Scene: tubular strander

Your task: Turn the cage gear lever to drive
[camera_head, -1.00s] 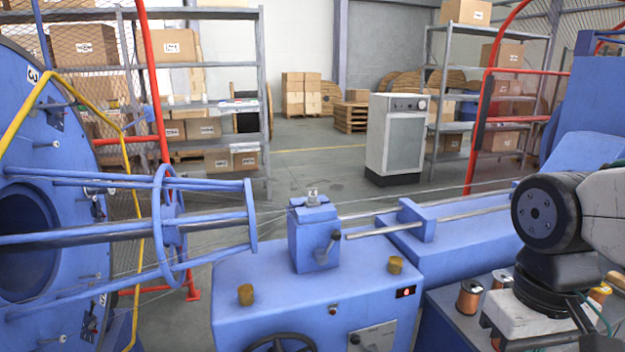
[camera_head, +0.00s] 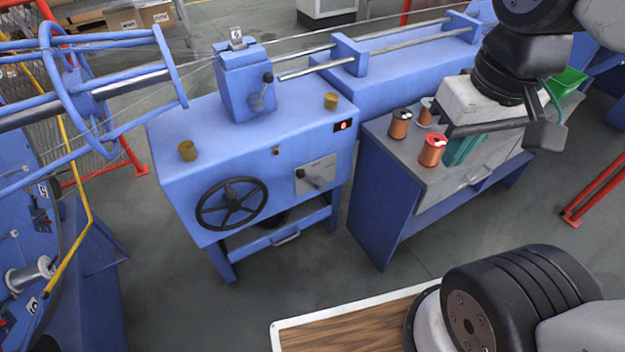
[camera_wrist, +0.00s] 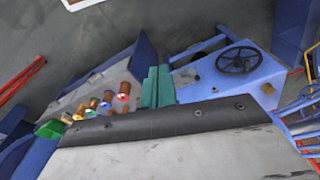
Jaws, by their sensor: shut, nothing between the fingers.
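A lever with a dark grip (camera_head: 313,178) sits on a pale plate (camera_head: 329,170) on the front of the blue machine cabinet (camera_head: 270,135), right of the black handwheel (camera_head: 232,204). I cannot tell from any label which is the cage gear lever. My gripper (camera_head: 461,151), with teal fingers, is shut and empty, well to the right of both levers, in front of the spool bench in the picture. Its fingers also show in the wrist view (camera_wrist: 157,85), apart from the handwheel (camera_wrist: 238,60).
Copper spools (camera_head: 400,124) stand on the bench (camera_head: 385,160) right of the cabinet. The rotating cage frame (camera_head: 100,80) is at left with thin wires running to the box. A wood-topped surface (camera_head: 350,325) is at the bottom. Grey floor lies clear before the cabinet.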

